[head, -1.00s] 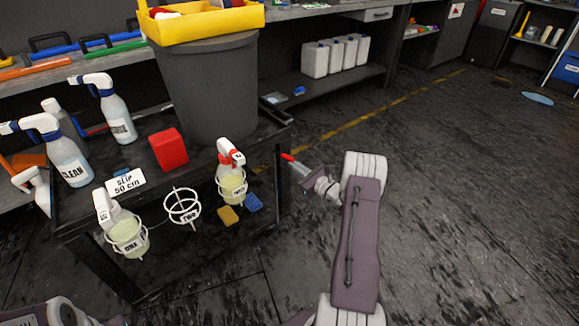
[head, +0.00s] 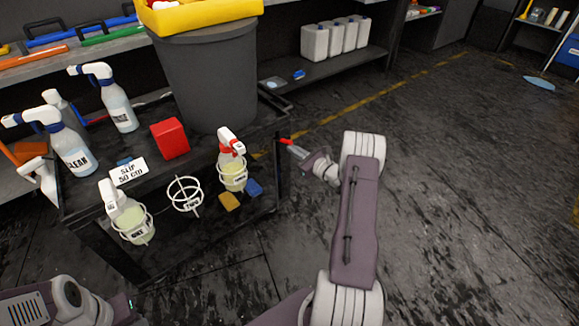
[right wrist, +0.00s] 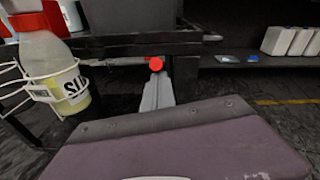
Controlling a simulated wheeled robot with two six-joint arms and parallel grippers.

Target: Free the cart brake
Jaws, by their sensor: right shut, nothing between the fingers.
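The black cart (head: 262,225) stands at the left, carrying bottles and wire holders. A red knob (head: 285,141) shows at its right edge; in the right wrist view this knob (right wrist: 156,63) is at the end of a thin horizontal bar under the cart top. It looks like the brake handle. My right gripper (head: 297,149) is shut and empty, with its tips at the knob. In the right wrist view the grey fingers (right wrist: 157,92) point at the knob from just below; whether they touch it I cannot tell. My left arm shows at the lower left, but its gripper is out of frame.
Spray bottles, a red block (head: 169,139), a yellow sponge (head: 229,202) and a white sign (head: 128,171) are on the cart. A grey bin (head: 208,85) with a yellow tray (head: 200,18) stands behind. White jugs (head: 315,43) sit on a low shelf.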

